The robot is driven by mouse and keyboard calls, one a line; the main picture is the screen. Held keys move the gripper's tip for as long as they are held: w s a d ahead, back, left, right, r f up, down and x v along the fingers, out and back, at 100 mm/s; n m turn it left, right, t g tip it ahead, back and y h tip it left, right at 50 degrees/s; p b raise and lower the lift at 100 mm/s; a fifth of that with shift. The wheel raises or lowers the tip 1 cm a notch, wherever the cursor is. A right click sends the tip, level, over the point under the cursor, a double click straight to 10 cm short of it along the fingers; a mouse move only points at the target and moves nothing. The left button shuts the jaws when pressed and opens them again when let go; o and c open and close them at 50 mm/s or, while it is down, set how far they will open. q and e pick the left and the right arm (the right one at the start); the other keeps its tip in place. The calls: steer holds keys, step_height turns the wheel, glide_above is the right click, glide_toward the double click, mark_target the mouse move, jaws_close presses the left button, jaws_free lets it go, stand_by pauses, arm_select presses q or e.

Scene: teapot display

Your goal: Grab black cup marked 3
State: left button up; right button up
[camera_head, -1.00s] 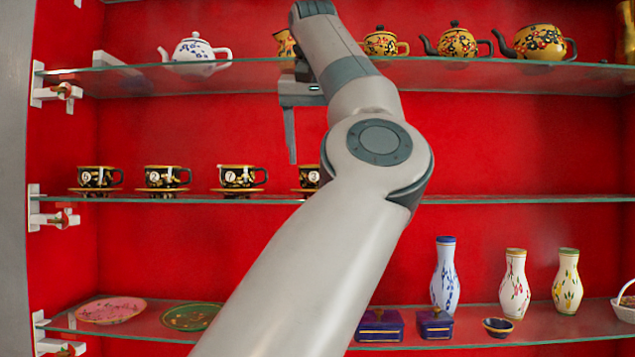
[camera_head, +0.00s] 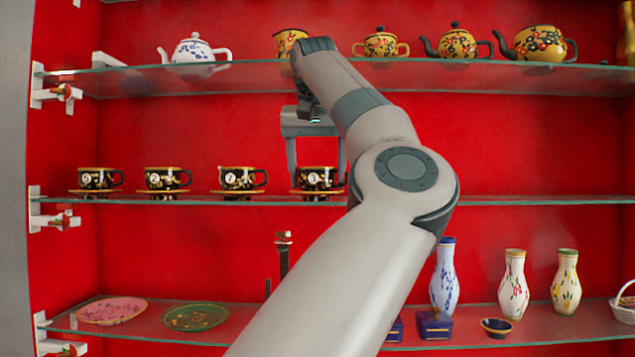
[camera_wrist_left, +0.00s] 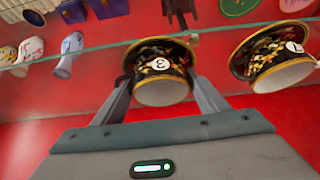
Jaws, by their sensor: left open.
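The black cup marked 3 (camera_head: 316,174) stands on the middle glass shelf, rightmost in a row of black and gold cups on saucers. In the left wrist view the same cup (camera_wrist_left: 159,90) shows its white disc with a 3. My left gripper (camera_head: 318,184) is open, with one finger on each side of this cup. The wrist view also shows the left gripper (camera_wrist_left: 160,84) straddling the cup, with small gaps that look clear of its sides. Whether either finger touches the cup is hard to tell. My right gripper is out of view.
A cup marked 7 (camera_head: 238,178) stands close on the left, with cups marked 2 (camera_head: 161,178) and 5 (camera_head: 96,178) beyond. Teapots, including a white one (camera_head: 193,50), stand on the shelf above. Vases (camera_head: 445,280) and plates (camera_head: 112,310) are below. The middle shelf's right is clear.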

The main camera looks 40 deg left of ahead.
arm_select(q)
steer(key=shift+f, duration=0.15)
steer(key=c, duration=0.8)
steer(key=shift+w+a+r+b, duration=0.15)
steer(key=shift+r+b, duration=0.15)
steer(key=shift+r, duration=0.75)
step_height(320, 180, up, 2)
steer(key=shift+r, duration=0.1)
steer(key=d+r, duration=0.2)
steer(key=d, duration=0.2)
steer(key=d+r, duration=0.2)
steer(key=d, duration=0.1)
steer(key=d+r, duration=0.2)
steer(key=d, duration=0.2)
steer(key=shift+s+d+r, duration=0.3)
steer(key=shift+d+r, duration=0.05)
steer(key=shift+r, duration=0.05)
